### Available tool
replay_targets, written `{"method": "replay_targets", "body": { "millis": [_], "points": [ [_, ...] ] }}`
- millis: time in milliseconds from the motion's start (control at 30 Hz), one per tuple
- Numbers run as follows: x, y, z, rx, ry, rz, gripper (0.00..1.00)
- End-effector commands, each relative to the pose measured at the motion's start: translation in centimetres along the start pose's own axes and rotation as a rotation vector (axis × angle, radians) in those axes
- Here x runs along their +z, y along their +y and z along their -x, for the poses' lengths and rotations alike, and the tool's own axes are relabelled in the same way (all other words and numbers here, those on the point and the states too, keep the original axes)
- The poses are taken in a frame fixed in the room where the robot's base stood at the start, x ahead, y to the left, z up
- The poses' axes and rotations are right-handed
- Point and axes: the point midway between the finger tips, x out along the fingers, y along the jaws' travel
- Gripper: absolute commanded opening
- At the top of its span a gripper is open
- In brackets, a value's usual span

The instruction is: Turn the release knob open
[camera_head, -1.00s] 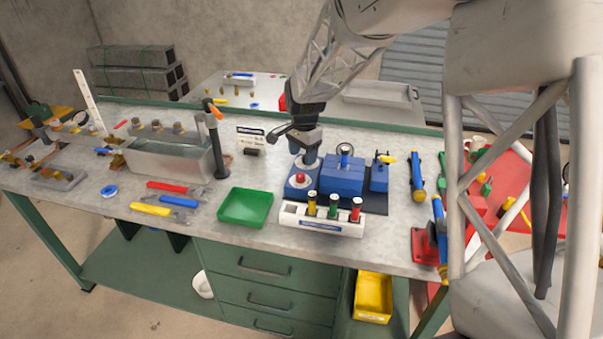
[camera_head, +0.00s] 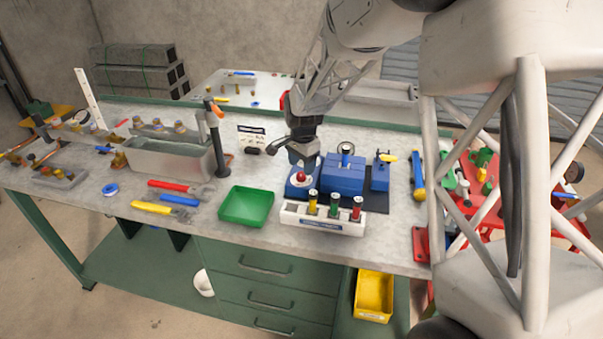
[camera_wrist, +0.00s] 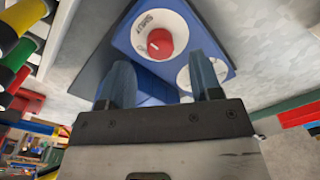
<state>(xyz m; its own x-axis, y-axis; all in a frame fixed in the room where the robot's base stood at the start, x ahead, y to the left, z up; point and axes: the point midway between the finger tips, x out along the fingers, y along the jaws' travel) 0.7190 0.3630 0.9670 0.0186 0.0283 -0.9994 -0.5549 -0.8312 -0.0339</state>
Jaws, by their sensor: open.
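A red knob (camera_wrist: 160,44) sits on a white round dial (camera_wrist: 140,25) on a blue block (camera_wrist: 120,42) in the wrist view; the dial's lettering is too small to read surely. A second white dial (camera_wrist: 186,80) is partly hidden behind my right-hand finger. I cannot tell which of the two is the release knob. My gripper (camera_wrist: 163,78) is open and empty, its fingertips pointing at the block, with the red knob beyond the gap. In the head view the red knob (camera_head: 300,177) shows just in front of my gripper (camera_head: 302,160), which hides the rear dial.
A blue tank (camera_head: 342,177) with a gauge (camera_head: 346,148) stands right of the knob block, then a yellow-levered valve (camera_head: 388,157). A white rack (camera_head: 322,222) with coloured cylinders stands in front. A green tray (camera_head: 246,206) lies front left. An upright black post (camera_head: 220,155) stands left.

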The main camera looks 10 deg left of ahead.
Motion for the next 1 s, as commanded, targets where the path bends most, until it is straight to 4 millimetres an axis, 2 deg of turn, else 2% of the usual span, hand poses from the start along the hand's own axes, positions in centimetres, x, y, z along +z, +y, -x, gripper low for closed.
{"method": "replay_targets", "body": {
  "millis": [100,300,733,1000],
  "points": [
    [0.0,0.0,-1.6,0.001,-0.001,0.0,0.58],
    [0.0,0.0,-3.2,0.0,0.0,0.0,0.58],
    [0.0,0.0,-3.8,0.0,0.0,0.0,0.58],
    [0.0,0.0,-3.8,0.0,0.0,0.0,0.17]
  ]
}}
